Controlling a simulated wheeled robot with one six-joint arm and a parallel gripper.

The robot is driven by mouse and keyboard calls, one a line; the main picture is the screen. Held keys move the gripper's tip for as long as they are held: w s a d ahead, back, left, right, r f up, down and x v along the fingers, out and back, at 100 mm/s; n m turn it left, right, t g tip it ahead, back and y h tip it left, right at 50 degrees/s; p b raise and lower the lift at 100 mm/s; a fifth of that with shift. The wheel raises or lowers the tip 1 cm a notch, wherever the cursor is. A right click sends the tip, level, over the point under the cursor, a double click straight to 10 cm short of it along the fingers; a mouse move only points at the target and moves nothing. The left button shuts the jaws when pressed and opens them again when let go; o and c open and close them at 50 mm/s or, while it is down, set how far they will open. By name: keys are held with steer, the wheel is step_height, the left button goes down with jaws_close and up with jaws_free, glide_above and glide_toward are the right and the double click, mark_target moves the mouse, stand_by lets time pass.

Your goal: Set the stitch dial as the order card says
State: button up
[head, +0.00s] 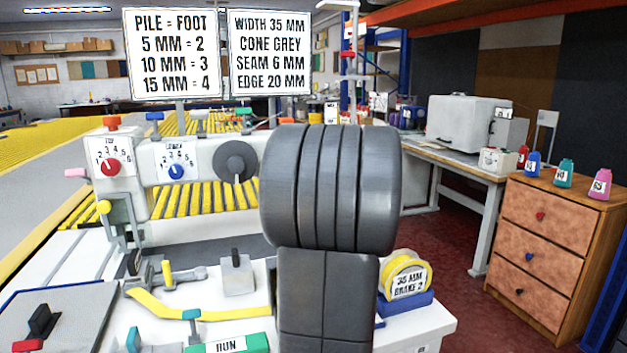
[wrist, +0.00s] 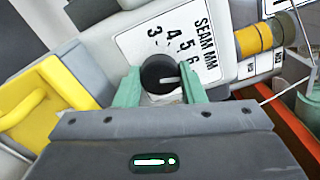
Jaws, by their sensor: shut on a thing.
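The order card (head: 270,53) in the head view reads width 35 mm, cone grey, seam 6 mm, edge 20 mm. In the wrist view, a round black dial knob (wrist: 160,72) sits on a white plate (wrist: 140,37) marked SEAM MM, with 3, 4, 5 and 6 readable. Its white pointer line points right, slightly below the 6. My gripper (wrist: 160,88) is shut on this knob, its green fingers on either side. In the head view, my arm hides the gripper and this dial.
A second card (head: 175,53) lists pile and foot numbers. A red dial (head: 110,167) and a blue dial (head: 176,171) are on the machine at left. A yellow part (wrist: 50,95) stands left of the gripper. A yellow binding roll (head: 405,275) sits at right.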

stand_by(0.4)
steer(key=o, duration=1)
steer(key=v, duration=1.3)
steer(key=shift+s+d+b, duration=0.1)
steer(key=shift+s+b, duration=0.25)
steer(key=x, duration=1.4)
steer(key=shift+p, duration=0.35)
steer(key=shift+s, duration=0.1)
